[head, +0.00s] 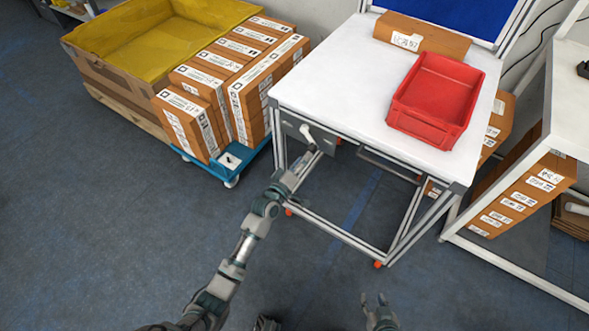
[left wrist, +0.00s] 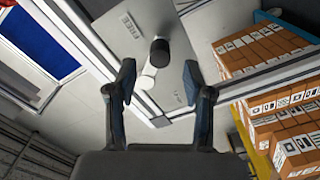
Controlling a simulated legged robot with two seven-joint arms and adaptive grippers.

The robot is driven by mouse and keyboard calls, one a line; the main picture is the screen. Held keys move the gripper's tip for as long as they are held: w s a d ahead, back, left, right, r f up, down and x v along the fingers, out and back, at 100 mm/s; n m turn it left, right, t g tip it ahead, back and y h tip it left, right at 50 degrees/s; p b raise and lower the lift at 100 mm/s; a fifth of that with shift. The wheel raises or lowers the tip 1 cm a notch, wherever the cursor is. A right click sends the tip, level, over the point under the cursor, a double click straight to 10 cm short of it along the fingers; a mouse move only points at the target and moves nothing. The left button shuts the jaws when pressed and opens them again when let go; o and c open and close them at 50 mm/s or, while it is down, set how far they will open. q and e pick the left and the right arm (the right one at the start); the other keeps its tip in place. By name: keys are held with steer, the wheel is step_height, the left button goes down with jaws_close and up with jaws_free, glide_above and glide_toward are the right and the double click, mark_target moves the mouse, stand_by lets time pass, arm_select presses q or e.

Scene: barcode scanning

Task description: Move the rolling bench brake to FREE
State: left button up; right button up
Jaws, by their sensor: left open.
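The rolling bench (head: 330,95) has a white top, a metal frame and orange-red feet. A grey plate (head: 290,128) with a pale brake lever (head: 307,132) is at its left front corner. In the left wrist view, the lever (left wrist: 149,78) has a light shaft and a dark round part (left wrist: 160,50) on a grey plate (left wrist: 125,40); small markings on it are unreadable. My left gripper (head: 308,158) is open just in front of the lever; its fingers (left wrist: 158,80) stand either side of the shaft, with visible gaps. My right gripper (head: 374,300) is open and empty, low in the head view.
A red bin (head: 438,95) and a brown box (head: 420,35) are on the bench top. Boxes (head: 215,95) stand on a blue dolly (head: 232,165) to the left, beside a yellow-lined crate (head: 150,40). A white rack (head: 540,120) stands right. The floor in front is clear.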

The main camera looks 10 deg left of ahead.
arm_select(q)
steer(key=v, duration=0.5)
steer(key=shift+s+a, duration=0.25)
steer(key=shift+a, duration=0.2)
arm_select(e)
steer(key=shift+a, duration=0.15)
arm_select(q)
steer(key=shift+d, duration=0.1)
